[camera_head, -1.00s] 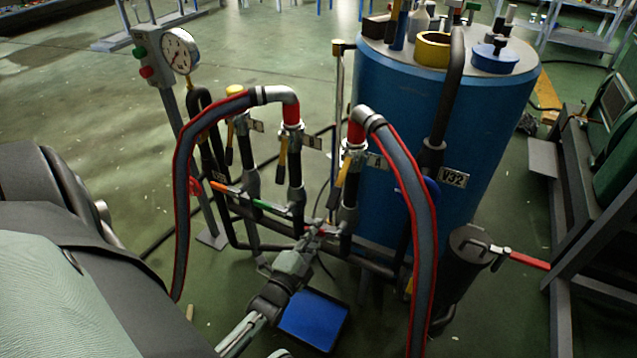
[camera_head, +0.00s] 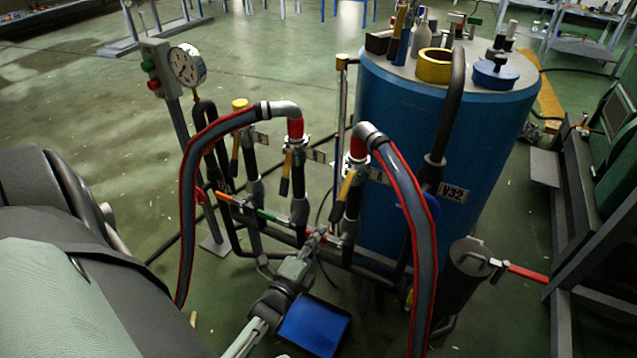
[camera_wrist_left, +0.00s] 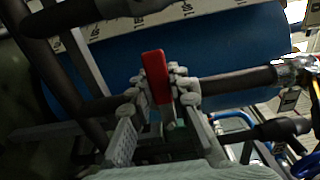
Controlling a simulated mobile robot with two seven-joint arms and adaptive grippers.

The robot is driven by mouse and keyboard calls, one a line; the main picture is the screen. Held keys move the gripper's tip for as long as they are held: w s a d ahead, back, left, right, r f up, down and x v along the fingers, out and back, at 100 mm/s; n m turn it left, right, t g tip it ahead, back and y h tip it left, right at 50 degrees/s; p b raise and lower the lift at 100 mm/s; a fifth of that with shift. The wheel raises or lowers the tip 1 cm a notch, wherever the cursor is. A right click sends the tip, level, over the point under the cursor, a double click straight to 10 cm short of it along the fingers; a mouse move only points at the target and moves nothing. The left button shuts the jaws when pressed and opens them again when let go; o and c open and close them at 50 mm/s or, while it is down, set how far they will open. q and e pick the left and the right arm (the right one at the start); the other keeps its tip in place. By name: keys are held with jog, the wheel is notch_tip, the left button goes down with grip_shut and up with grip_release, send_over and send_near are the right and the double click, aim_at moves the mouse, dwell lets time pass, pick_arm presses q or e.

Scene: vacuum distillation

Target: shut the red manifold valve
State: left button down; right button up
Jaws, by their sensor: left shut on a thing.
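The red manifold valve's handle (camera_wrist_left: 157,78) stands between the fingers of my left gripper (camera_wrist_left: 157,106) in the left wrist view. It points up the picture, crosswise to the dark pipe (camera_wrist_left: 238,84) behind it. My left gripper (camera_head: 316,238) is shut on this handle, low at the manifold in the head view. There the gripper mostly hides the red handle. An orange handle (camera_head: 226,198) and a green handle (camera_head: 270,215) lie on the same manifold to the left. My right gripper is not in view.
Two red-edged grey hoses (camera_head: 186,200) (camera_head: 422,235) arch on either side of my left gripper. A blue tank (camera_head: 400,130) stands behind. A blue tray (camera_head: 313,325) lies below the gripper.

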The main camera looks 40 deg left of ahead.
pick_arm(q)
jog(key=shift+w+r, duration=0.15)
jog(key=c, duration=1.4)
grip_release()
jog(key=shift+s, duration=0.2)
jog(key=v, duration=1.1)
jog(key=shift+s, duration=0.35)
jog(key=shift+w, duration=0.1)
